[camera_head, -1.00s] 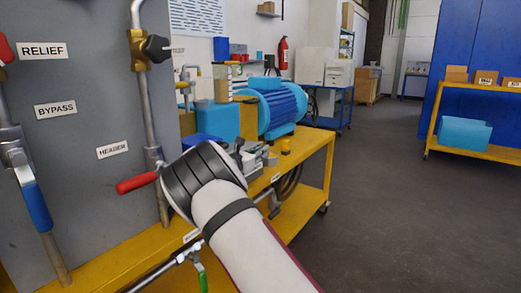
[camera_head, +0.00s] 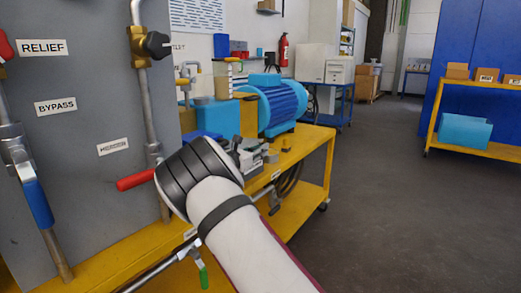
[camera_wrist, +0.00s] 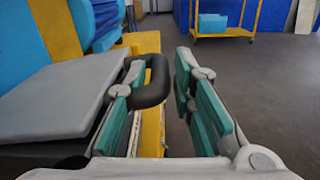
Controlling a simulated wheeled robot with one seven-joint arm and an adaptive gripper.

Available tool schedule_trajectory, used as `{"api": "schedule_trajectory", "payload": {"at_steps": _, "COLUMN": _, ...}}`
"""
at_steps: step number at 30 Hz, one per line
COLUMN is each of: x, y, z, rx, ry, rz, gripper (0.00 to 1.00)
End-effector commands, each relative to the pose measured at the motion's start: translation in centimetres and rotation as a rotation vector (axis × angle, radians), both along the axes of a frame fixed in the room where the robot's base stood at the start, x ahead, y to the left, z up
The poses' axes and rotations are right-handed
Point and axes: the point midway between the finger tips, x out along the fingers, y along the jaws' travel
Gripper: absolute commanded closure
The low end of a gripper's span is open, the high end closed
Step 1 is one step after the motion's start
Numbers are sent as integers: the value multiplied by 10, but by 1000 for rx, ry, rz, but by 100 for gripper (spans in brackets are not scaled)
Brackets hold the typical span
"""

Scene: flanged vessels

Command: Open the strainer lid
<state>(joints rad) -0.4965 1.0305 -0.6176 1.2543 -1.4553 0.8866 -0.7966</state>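In the wrist view, a flat grey plate (camera_wrist: 62,92), which looks like the strainer lid, lies at the left. A black loop handle (camera_wrist: 154,82) stands at its right edge. My gripper (camera_wrist: 160,85) is open, with teal pads on both fingers. The handle is between the fingers, close to the left finger and apart from the right one. Whether the left finger touches it I cannot tell. In the head view my gripper (camera_head: 250,153) is small and partly hidden by my arm, over the yellow bench; the lid is not clear there.
A blue motor (camera_head: 282,105) stands behind on the yellow bench (camera_head: 318,150). A grey panel (camera_head: 90,115) with pipes, valves and a red-handled lever (camera_head: 136,180) rises at the left. A yellow cart (camera_head: 470,148) stands far right. The floor between is clear.

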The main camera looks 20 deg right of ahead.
Motion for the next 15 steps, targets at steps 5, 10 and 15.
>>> {"api": "schedule_trajectory", "payload": {"at_steps": 5, "x": -20, "y": 29, "z": 0, "rx": 1, "ry": 0, "rz": 4, "gripper": 77}}
{"api": "schedule_trajectory", "payload": {"at_steps": 10, "x": -40, "y": 57, "z": 0, "rx": 0, "ry": -1, "rz": 3, "gripper": 77}}
{"api": "schedule_trajectory", "payload": {"at_steps": 15, "x": -55, "y": 77, "z": 0, "rx": 1, "ry": -2, "rz": 1, "gripper": 77}}
